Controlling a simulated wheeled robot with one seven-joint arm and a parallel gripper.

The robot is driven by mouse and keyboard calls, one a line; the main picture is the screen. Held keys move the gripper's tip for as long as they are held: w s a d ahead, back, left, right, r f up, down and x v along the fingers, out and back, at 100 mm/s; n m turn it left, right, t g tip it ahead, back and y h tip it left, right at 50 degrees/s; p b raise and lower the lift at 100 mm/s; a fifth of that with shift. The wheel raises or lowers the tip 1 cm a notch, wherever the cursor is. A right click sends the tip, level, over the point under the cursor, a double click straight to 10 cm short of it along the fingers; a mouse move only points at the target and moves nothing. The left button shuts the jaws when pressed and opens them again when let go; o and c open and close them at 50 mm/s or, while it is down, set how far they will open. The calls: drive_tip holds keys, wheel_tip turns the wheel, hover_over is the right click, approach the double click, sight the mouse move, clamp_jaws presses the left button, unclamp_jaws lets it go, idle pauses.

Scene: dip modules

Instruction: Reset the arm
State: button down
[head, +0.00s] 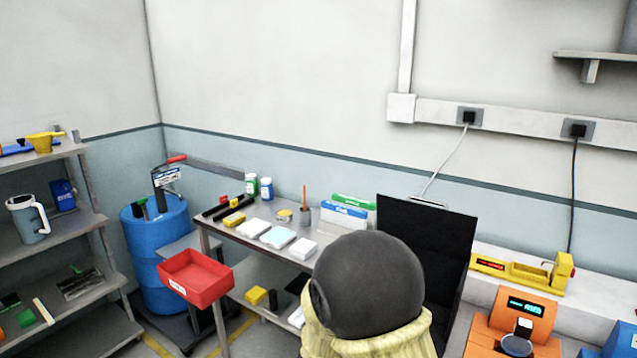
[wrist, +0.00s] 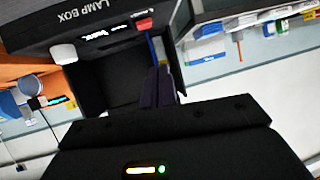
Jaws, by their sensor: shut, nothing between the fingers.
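My gripper (wrist: 159,84) shows in the wrist view as two dark fingers pressed together, with nothing between them. Behind and beside the fingers is a black box marked "LAMP BOX" (wrist: 40,30), with a dark open hollow. I cannot tell whether the fingers touch the box. In the head view my arm, a dark rounded joint above a pale yellow ribbed sleeve, stands at the lower middle. My gripper is hidden in the head view.
A metal bench (head: 245,238) holds boxes and bottles. A red bin (head: 195,280) is at its front left, near a blue drum (head: 155,262). A tall black panel (head: 425,260) stands right of my arm, beside an orange device (head: 520,310). Shelves (head: 45,243) stand left.

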drive_tip(key=s+d+r+n+g+y+p, duration=0.2)
drive_tip(key=s+d+g, duration=0.2)
drive_tip(key=s, duration=0.6)
drive_tip(key=s+d+r+n+g+y+p, duration=0.1)
drive_tip(key=s+g, duration=0.4)
drive_tip(key=s, duration=0.6)
drive_tip(key=d+r+n+y, duration=0.1)
drive_tip(key=d+n, duration=0.1)
drive_tip(key=shift+d+y+p, duration=0.35)
drive_tip(key=shift+y+p, duration=0.05)
drive_tip(key=shift+s, duration=0.1)
